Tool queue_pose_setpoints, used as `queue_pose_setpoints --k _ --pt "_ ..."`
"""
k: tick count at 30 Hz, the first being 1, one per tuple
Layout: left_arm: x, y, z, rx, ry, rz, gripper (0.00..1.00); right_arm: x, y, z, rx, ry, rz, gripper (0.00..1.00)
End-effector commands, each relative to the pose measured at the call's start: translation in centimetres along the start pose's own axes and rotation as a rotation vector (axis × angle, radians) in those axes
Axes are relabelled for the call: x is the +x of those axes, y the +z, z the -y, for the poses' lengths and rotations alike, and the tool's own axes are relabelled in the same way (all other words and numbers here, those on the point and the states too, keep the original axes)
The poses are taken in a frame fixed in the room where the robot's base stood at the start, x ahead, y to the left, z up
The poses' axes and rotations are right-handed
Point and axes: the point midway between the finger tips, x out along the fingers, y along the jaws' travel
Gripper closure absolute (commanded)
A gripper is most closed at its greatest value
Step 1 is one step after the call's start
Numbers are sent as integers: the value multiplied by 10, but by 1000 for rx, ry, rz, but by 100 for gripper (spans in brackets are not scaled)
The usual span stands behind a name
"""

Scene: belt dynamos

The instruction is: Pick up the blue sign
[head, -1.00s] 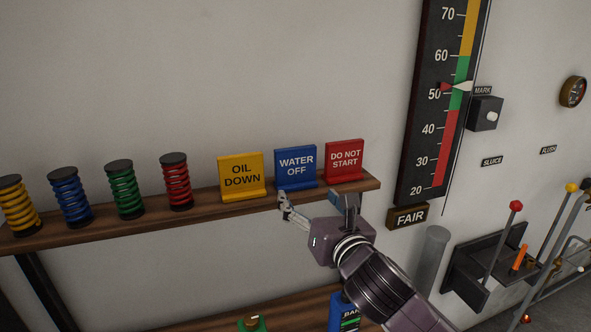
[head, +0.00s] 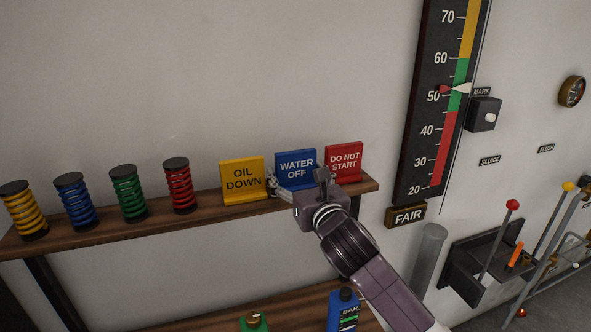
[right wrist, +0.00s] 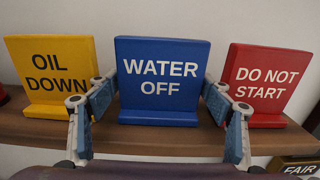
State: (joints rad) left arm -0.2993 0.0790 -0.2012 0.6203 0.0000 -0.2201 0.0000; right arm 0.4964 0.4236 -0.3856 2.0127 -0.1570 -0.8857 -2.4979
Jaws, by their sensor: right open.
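The blue sign (head: 296,166), reading WATER OFF, stands upright on the wooden shelf between a yellow and a red sign. It fills the middle of the right wrist view (right wrist: 162,80). My right gripper (head: 298,183) is at the shelf in front of the blue sign. In the right wrist view the gripper's (right wrist: 160,98) two fingers are spread, one at each side of the blue sign's lower half. I cannot tell whether they touch it. The sign's lower right part is hidden by the gripper in the head view. My left gripper is not in view.
The yellow OIL DOWN sign (head: 242,177) and red DO NOT START sign (head: 344,160) stand close on either side. Several coloured springs, such as the red one (head: 180,188), stand further left on the shelf (head: 110,228). Bottles, one blue (head: 343,312), stand on a lower shelf.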

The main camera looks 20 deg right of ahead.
Motion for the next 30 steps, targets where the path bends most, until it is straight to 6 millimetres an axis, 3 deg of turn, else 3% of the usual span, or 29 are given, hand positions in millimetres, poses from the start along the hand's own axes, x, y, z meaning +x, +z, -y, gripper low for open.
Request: queue_pose_setpoints --k 7,17,30 --pt "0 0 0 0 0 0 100 1 0 0 0 0 1 27" --pt "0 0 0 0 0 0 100 1 1 0 0 1 2 60" --pt "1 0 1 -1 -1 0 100 2 11 0 0 2 5 60"
